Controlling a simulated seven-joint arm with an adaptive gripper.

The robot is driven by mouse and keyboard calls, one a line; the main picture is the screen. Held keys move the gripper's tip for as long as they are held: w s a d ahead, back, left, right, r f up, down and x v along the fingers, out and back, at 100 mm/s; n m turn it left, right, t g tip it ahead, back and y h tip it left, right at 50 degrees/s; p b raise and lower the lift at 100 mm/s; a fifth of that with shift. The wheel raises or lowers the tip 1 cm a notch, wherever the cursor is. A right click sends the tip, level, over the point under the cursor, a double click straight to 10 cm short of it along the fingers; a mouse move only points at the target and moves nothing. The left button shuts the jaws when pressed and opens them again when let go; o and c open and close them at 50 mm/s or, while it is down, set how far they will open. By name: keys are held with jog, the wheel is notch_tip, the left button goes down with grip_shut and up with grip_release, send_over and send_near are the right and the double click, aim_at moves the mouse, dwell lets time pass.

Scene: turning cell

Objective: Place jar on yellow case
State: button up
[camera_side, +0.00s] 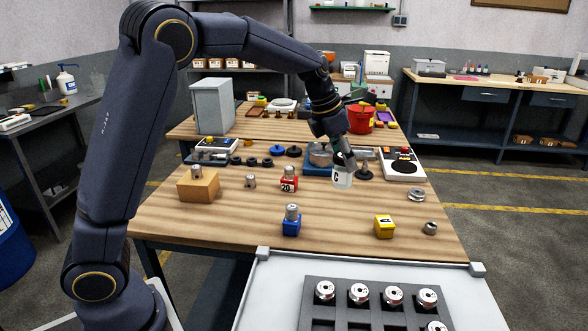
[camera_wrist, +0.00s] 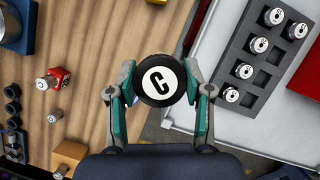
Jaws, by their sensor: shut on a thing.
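The jar (camera_side: 342,179) is white with a dark letter C on its side. In the wrist view its black lid (camera_wrist: 160,80) shows a C on a white disc. My gripper (camera_side: 343,163) is shut on the jar, and in the wrist view its fingers (camera_wrist: 162,88) lie on either side of it. The jar looks upright and appears to be above the wooden table. The yellow case (camera_side: 385,227) is a small block marked A near the table's front right; in the side view it lies below and right of the jar.
A blue case (camera_side: 291,227) and a red case (camera_side: 289,183) each carry a metal piece. A metal ring (camera_side: 416,194) and a small metal part (camera_side: 430,228) lie near the yellow case. A white tray (camera_side: 256,283) with a dark rack stands in front.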

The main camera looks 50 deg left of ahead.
jog(key=d+f+m, duration=0.1)
jog(key=d+f, duration=0.1)
jog(key=d, duration=0.2)
send_over(385, 220)
notch_tip(385, 220, down, 9)
jog(key=shift+f, duration=1.55)
jog(key=shift+f, duration=0.2)
jog(key=o, duration=1.2)
jog(key=shift+r, duration=0.1)
